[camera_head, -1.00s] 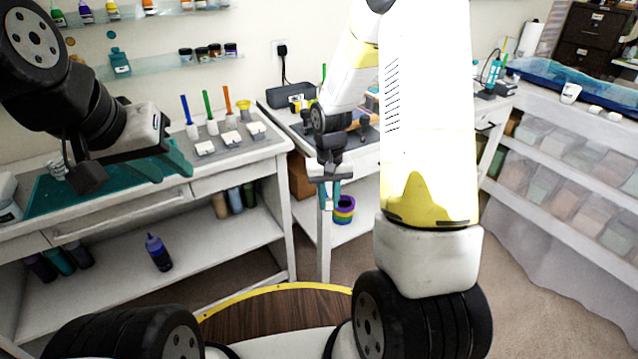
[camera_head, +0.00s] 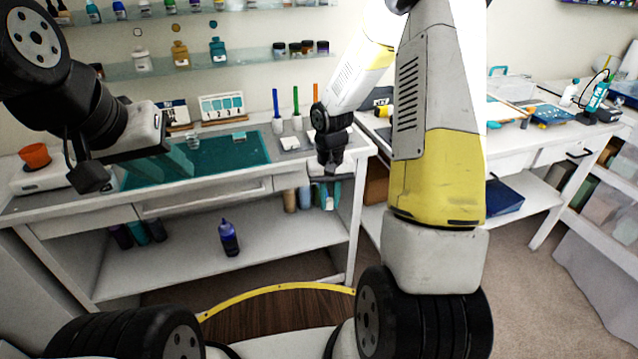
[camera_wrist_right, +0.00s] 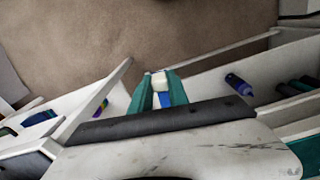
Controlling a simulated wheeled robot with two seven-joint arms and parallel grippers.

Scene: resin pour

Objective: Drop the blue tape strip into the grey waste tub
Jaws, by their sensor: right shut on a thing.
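My right gripper (camera_head: 328,198) hangs in front of the right end of the white workbench, below its top. In the right wrist view its teal fingers (camera_wrist_right: 160,94) are shut on a small blue strip (camera_wrist_right: 165,99), with a whitish piece at its far end. In the head view the strip is too small to make out clearly. My left gripper (camera_head: 165,163) is over the left part of the bench, seen from the side; its finger gap is unclear. I cannot make out a grey waste tub in either view.
The workbench (camera_head: 85,207) carries a teal mat (camera_head: 225,150), an orange cup (camera_head: 35,155) and coloured-handled tools. A dark blue bottle (camera_head: 228,238) stands on its lower shelf. Another white table with a blue box (camera_head: 503,198) beneath stands to the right. Carpet is clear at right.

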